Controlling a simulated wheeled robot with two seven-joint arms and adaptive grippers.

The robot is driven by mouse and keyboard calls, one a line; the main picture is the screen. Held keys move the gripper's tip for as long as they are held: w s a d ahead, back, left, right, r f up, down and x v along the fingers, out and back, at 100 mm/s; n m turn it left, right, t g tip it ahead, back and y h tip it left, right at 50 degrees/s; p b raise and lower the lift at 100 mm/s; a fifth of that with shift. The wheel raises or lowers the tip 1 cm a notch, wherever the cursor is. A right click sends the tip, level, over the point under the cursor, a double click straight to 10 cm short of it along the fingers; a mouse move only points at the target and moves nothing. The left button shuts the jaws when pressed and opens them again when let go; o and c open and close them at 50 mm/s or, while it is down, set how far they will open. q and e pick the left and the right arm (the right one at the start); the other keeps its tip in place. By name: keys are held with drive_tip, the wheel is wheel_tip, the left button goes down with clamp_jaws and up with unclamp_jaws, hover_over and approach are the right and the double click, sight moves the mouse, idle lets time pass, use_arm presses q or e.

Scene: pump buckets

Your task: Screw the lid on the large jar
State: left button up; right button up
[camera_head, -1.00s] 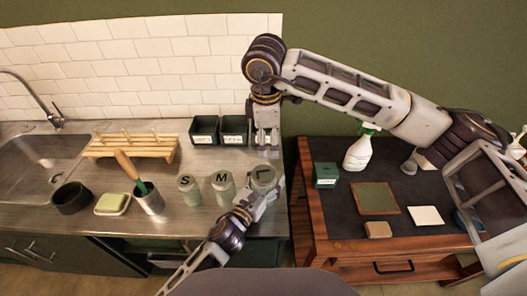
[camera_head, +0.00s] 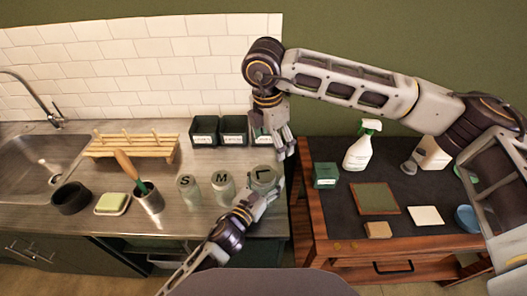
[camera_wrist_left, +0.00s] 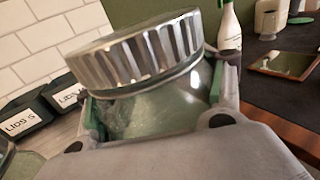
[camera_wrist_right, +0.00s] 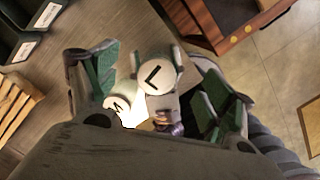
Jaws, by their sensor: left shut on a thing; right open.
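The large jar (camera_wrist_left: 160,108) stands at the right end of the counter, with its silver ribbed lid marked L (camera_head: 264,176) on top. In the left wrist view the lid (camera_wrist_left: 140,52) sits over the jar's mouth; I cannot tell how tightly. My left gripper (camera_head: 262,190) is shut on the jar's body, its green pads on both sides. My right gripper (camera_head: 284,143) is open and empty, above and behind the jar. In the right wrist view the L lid (camera_wrist_right: 157,77) shows between the spread fingers, apart from them.
Jars marked M (camera_head: 223,188) and S (camera_head: 190,189) stand just left of the large jar. Dark label bins (camera_head: 234,130) sit behind, one partly hidden by my right gripper. A cup with a brush (camera_head: 150,200) is further left. The wooden cart (camera_head: 335,200) with a spray bottle (camera_head: 359,150) is right.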

drive_tip(key=n, duration=0.2)
drive_tip(key=f+n, duration=0.1)
drive_tip(key=n, duration=0.2)
drive_tip(key=s+n, duration=0.1)
drive_tip(key=n, duration=0.2)
drive_tip(key=shift+a+f+g, duration=0.2)
drive_tip(key=shift+f+g, duration=0.1)
drive_tip(key=shift+g, duration=0.1)
drive_tip(key=n, duration=0.4)
drive_tip(key=shift+s+a+f, duration=0.2)
drive_tip(key=shift+s, duration=0.05)
drive_tip(key=n, duration=0.4)
drive_tip(key=shift+s+a+n+y, duration=0.2)
drive_tip(key=shift+a+n+y, duration=0.05)
drive_tip(key=shift+n+y, duration=0.05)
drive_tip(key=n, duration=0.3)
drive_tip(key=shift+s+a+n, duration=0.1)
drive_tip(key=shift+a+n, duration=0.05)
drive_tip(key=shift+n, duration=0.25)
drive_tip(key=n, duration=0.4)
drive_tip(key=shift+s+a+n+g, duration=0.1)
drive_tip(key=shift+a+n+g, duration=0.15)
drive_tip(key=shift+n+g, duration=0.05)
drive_tip(key=n, duration=0.4)
drive_tip(key=shift+a+n+y, duration=0.1)
drive_tip(key=shift+n+y, duration=0.2)
drive_tip(key=shift+n, duration=2)
